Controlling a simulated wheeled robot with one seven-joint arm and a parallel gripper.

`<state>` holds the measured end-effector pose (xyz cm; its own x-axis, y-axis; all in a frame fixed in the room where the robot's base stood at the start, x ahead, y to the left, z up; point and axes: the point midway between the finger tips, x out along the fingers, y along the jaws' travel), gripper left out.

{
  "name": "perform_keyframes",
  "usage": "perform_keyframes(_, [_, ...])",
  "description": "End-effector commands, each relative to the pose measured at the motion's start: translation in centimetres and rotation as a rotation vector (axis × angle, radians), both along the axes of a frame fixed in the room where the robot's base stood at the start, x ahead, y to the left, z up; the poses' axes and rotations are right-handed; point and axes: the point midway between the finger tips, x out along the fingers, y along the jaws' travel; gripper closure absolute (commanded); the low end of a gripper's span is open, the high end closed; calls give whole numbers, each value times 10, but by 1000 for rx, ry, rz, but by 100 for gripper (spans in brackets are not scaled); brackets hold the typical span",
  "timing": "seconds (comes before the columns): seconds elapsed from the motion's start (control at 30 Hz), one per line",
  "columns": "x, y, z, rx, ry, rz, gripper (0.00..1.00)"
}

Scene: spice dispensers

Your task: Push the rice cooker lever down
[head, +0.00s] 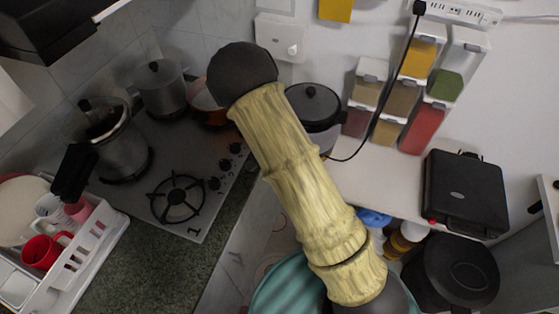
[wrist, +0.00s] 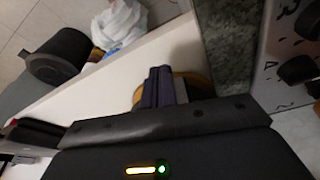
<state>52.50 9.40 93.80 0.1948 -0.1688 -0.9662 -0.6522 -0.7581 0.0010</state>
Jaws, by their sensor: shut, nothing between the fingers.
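The rice cooker (head: 316,106), with a dark lid and a pale body, stands on the white counter in the head view. My yellow-sleeved arm crosses in front of its left side. I cannot make out its lever in either view. My gripper (wrist: 162,88) shows in the wrist view, its dark fingers shut and empty over the white counter. In the head view the gripper is hidden behind my arm, so its distance from the cooker cannot be told. A brownish-orange shape lies behind the fingers, too unclear to name.
A stove (head: 178,196) with pots is left of my arm. Spice dispensers (head: 403,92) hang on the wall right of the cooker. A black cord (head: 398,84) runs down from a power strip (head: 457,12). A black appliance (head: 466,192) stands at right.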

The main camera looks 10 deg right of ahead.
Motion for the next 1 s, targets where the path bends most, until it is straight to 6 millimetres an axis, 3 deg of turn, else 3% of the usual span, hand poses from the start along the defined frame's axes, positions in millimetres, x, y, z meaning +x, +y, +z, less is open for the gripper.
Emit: perform_keyframes(1.0, [10, -8, 11, 0, 0, 0, 100])
